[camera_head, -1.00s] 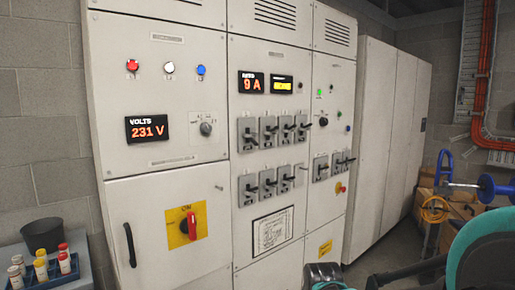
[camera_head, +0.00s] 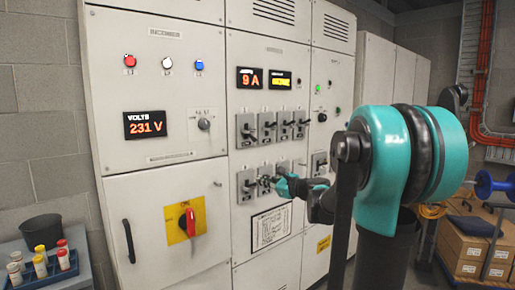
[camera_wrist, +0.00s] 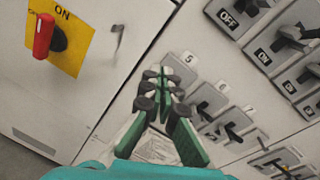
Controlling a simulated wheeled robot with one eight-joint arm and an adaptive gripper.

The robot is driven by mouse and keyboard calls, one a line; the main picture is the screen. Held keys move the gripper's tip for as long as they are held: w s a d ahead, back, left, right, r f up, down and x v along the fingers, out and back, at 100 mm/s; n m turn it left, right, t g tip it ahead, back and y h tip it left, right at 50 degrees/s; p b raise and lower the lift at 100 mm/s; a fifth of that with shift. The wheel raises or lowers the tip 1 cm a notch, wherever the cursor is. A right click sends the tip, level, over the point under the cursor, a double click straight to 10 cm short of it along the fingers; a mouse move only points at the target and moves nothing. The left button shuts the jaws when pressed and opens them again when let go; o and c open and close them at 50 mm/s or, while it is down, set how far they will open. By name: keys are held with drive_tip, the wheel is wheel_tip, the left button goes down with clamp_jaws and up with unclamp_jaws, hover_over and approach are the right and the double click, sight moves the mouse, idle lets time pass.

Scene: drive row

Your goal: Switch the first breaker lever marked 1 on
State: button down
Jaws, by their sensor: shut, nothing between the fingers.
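The upper breaker row stands in the middle panel in the camera_head view. Its leftmost breaker, taken as lever 1 (camera_head: 246,131), has a grey plate and a dark lever; I cannot read its number. In the wrist view the end breaker of that row (camera_wrist: 229,17) shows OFF, its lever partly cut off by the top edge. My gripper (camera_head: 267,181) is shut and empty, in front of the lower row, below lever 1. In the wrist view my gripper (camera_wrist: 160,80) overlaps the plate marked 5 (camera_wrist: 179,66) and hides part of it; contact cannot be told.
Neighbouring upper breakers (camera_wrist: 263,57) read ON. Plates 6 (camera_wrist: 205,100) and 7 (camera_wrist: 232,125) stand beside 5. A red rotary switch on a yellow plate (camera_head: 186,221) is at lower left. A small door handle (camera_wrist: 118,38) sticks out nearby. Boxes (camera_head: 468,246) stand at right.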

sight(250, 136)
drive_tip(key=w+d+r+m+t, duration=0.2)
drive_tip(key=w+d+r+m, duration=0.2)
drive_tip(key=w+r+m, duration=0.1)
drive_tip(key=shift+w+r+m+t, duration=0.15)
drive_tip(key=shift+r+m+t, duration=0.25)
drive_tip(key=shift+r, duration=0.15)
drive_tip(key=shift+a, duration=0.15)
drive_tip(key=w+a+r, duration=0.4)
drive_tip(key=w, duration=0.2)
drive_tip(key=shift+w+a+r, duration=0.25)
drive_tip(key=shift+w+r, duration=0.05)
drive_tip(key=shift+w, duration=0.1)
drive_tip(key=shift+r, duration=0.1)
